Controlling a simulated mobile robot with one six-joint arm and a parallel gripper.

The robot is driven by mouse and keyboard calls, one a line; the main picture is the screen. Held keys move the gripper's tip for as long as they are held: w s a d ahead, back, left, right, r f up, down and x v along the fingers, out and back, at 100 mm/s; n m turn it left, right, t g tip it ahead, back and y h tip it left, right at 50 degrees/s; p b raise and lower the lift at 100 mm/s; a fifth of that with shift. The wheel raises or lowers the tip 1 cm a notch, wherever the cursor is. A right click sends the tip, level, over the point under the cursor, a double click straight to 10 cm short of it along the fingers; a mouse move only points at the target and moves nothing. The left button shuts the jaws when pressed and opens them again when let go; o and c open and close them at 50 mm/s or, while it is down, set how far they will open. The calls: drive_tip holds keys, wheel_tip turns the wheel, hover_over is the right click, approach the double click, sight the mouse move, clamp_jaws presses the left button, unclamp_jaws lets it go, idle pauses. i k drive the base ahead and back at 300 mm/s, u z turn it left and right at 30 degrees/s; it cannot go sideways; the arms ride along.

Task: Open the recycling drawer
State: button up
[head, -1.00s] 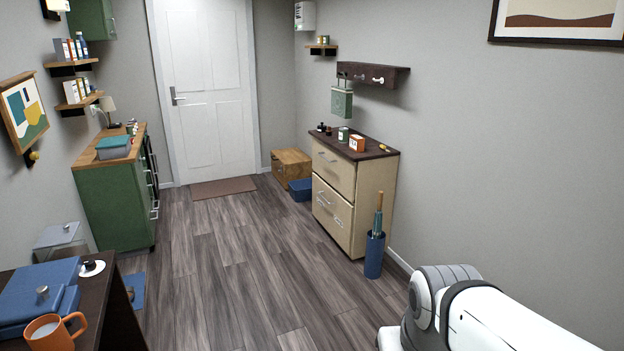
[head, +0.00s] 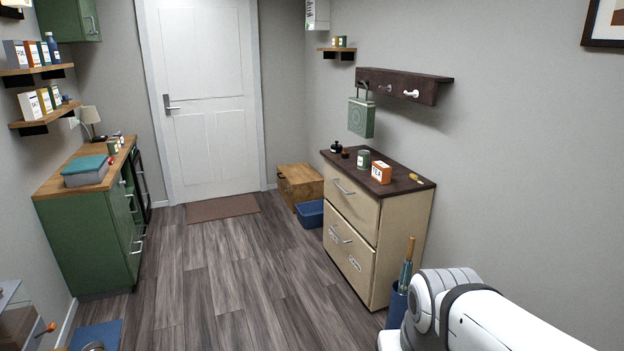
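A cream cabinet with a dark top (head: 402,177) stands against the right wall. It has an upper drawer (head: 350,205) and a lower drawer (head: 350,256), each with a metal bar handle, and both look shut. The lower drawer carries small labels that are too small to read, so I cannot tell for sure which drawer is the recycling one. My white arm shows at the bottom right, in front of the cabinet's near side. My gripper is outside the view.
A blue umbrella stand (head: 397,306) is beside the cabinet's near side, partly behind my arm. A blue bin (head: 310,214) and a wooden box (head: 299,184) are beyond it. A green cabinet (head: 85,243) lines the left. The floor (head: 225,275) between is clear.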

sight(354, 256)
drive_tip(key=u, duration=0.15)
drive_tip(key=i, duration=1.6)
drive_tip(key=u, duration=0.25)
drive_tip(key=i, duration=1.8)
drive_tip(key=u, duration=0.15)
